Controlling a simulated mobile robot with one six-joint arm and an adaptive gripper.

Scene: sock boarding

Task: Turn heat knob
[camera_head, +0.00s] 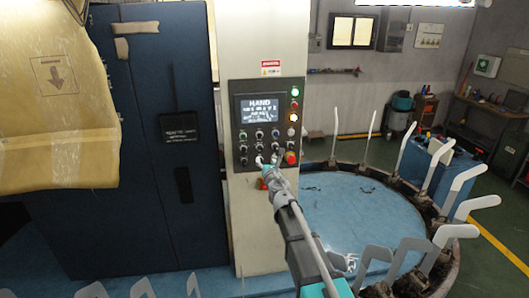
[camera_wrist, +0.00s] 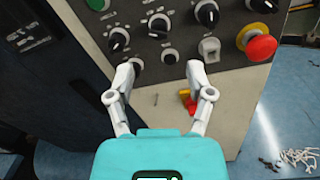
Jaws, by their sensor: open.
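The control panel (camera_head: 284,135) on the pale column has rows of small dark knobs; their labels are too small to read, so I cannot tell which is the heat knob. My gripper (camera_head: 267,161) is at the panel's lower edge. In the wrist view my gripper (camera_wrist: 160,72) is open, its two pale fingers pointing at the bottom row. A small dark knob (camera_wrist: 168,56) shows between the fingertips, and another knob (camera_wrist: 137,63) is close beside the left fingertip. Larger black knobs (camera_wrist: 158,24) with white marks sit above. I cannot tell whether a finger touches anything.
A red emergency button (camera_wrist: 261,46) on a yellow base and a grey switch (camera_wrist: 209,50) are right of the fingers. A lit screen (camera_head: 262,108) reads "HAND". A round blue table (camera_head: 350,215) ringed with upright white boards stands to the right; a dark blue cabinet (camera_head: 150,200) to the left.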

